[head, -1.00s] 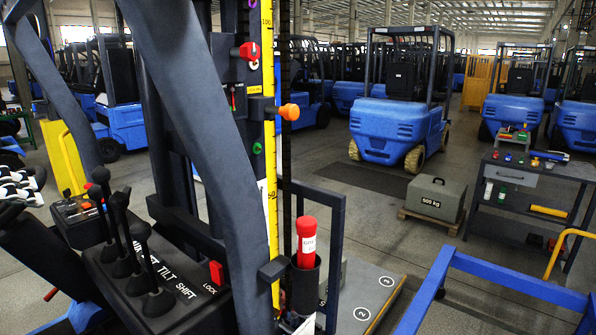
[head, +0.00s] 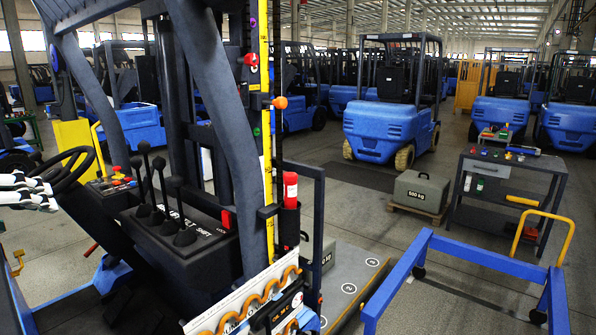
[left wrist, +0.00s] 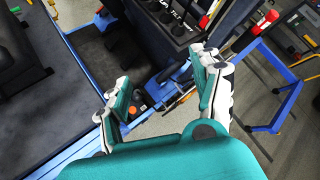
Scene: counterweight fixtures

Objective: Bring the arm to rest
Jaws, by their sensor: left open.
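My left gripper (head: 30,192) shows its white fingers at the left edge of the head view, near the black steering wheel (head: 62,172) of a forklift. In the left wrist view my left gripper (left wrist: 163,72) has its white and teal fingers spread wide, with nothing between them. My right gripper is in neither view. The forklift's lever console (head: 180,235) stands to the right of my left gripper in the head view, with several black levers (head: 160,188).
A blue frame (head: 480,262) with a yellow handle stands at the right. A 500 kg block (head: 420,190) sits on a pallet, and a tool bench (head: 510,170) is beside it. A red-topped cylinder (head: 290,188) is by the mast. Open floor (head: 350,225) lies between them.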

